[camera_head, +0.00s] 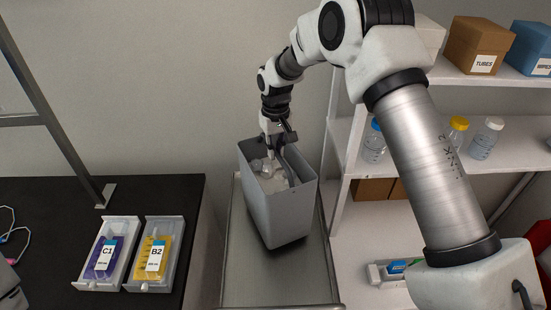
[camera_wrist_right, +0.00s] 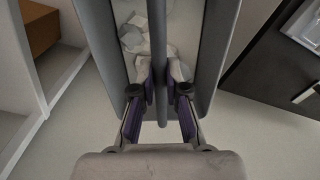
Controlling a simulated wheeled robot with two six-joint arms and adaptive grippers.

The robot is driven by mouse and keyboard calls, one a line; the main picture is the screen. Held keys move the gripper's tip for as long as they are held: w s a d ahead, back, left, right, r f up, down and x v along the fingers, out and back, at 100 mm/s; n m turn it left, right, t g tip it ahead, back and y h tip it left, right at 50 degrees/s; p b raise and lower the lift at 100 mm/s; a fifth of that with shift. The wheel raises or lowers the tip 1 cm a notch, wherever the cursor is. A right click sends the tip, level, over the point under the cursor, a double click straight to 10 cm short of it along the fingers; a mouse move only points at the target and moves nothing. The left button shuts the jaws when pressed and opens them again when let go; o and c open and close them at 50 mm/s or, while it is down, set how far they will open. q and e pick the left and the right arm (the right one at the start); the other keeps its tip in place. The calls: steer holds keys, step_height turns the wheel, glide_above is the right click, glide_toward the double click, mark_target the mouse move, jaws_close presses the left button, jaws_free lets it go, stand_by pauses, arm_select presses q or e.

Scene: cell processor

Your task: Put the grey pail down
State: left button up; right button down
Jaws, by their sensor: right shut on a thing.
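The grey pail (camera_head: 277,215) is a tall box-like bin with pale chunks like ice inside. It is over the metal tray (camera_head: 262,287) in the middle of the head view, slightly tilted. I cannot tell whether its base touches the tray. My right gripper (camera_head: 275,148) is at the pail's top, shut on its handle. In the right wrist view the gripper (camera_wrist_right: 160,92) has its fingers closed on the handle bar (camera_wrist_right: 158,35) crossing the pail's opening. My left gripper is not in view.
A black table (camera_head: 50,200) at left bears two trays with bags marked C1 (camera_head: 103,258) and B2 (camera_head: 156,255). A white shelf unit (camera_head: 345,150) with bottles and boxes stands close to the right of the metal tray. The tray's front part is clear.

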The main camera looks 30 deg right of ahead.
steer(key=f, duration=0.3)
steer(key=shift+w+a+f, duration=0.1)
steer(key=shift+w, duration=0.1)
steer(key=c, duration=1.3)
jaws_free()
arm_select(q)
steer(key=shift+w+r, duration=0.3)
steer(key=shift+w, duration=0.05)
arm_select(e)
steer(key=shift+o, duration=0.5)
steer(key=shift+w+f, duration=0.15)
steer(key=shift+w, duration=0.1)
steer(key=shift+r, duration=0.45)
step_height(320, 180, up, 11)
steer(key=b, duration=0.4)
steer(key=shift+s, duration=0.1)
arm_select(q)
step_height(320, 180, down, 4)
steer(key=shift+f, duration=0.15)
arm_select(e)
steer(key=shift+r, duration=0.35)
